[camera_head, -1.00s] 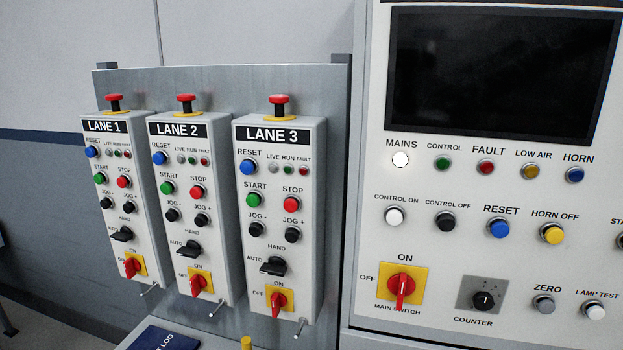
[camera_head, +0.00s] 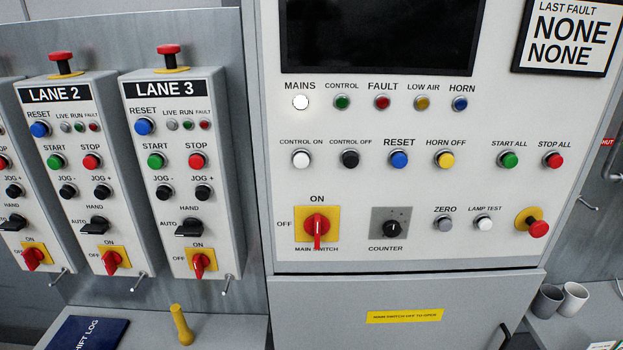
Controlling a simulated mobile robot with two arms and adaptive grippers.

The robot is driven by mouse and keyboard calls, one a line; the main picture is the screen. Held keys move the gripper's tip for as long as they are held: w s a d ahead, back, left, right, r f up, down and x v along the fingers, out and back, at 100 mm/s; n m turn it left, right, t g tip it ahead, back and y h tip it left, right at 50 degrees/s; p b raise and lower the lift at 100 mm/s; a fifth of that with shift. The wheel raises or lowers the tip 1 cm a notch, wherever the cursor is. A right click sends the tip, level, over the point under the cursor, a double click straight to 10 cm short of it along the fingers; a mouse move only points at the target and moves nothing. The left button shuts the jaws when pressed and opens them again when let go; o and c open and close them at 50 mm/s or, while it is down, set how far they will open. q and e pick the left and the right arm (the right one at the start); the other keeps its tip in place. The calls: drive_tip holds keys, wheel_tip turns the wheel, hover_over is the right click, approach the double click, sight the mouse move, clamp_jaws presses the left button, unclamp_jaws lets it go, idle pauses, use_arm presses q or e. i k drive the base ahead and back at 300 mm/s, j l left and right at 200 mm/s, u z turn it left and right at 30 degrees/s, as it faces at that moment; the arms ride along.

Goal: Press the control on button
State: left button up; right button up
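The control on button (camera_head: 301,158) is a round white push button under the "CONTROL ON" label, on the left of the main panel (camera_head: 500,225). The black control off button (camera_head: 350,158) sits just right of it. The white mains lamp (camera_head: 300,102) above it looks bright, and the green control lamp (camera_head: 342,102) looks dark. The red main switch (camera_head: 317,226) on its yellow plate lies below, its handle pointing down. Neither of my grippers is in the view.
Lane boxes with red mushroom buttons, among them the Lane 3 box (camera_head: 185,175), stand left of the panel. A yellow handle-like object (camera_head: 181,325) and a blue shift log (camera_head: 88,335) are on the ledge below. Two cups (camera_head: 560,299) stand at the right.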

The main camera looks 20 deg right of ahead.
sight(301, 161)
drive_tip(key=k+z, duration=0.15)
drive_tip(key=z, duration=0.2)
drive_tip(key=k+z, duration=0.3)
drive_tip(key=z, duration=0.35)
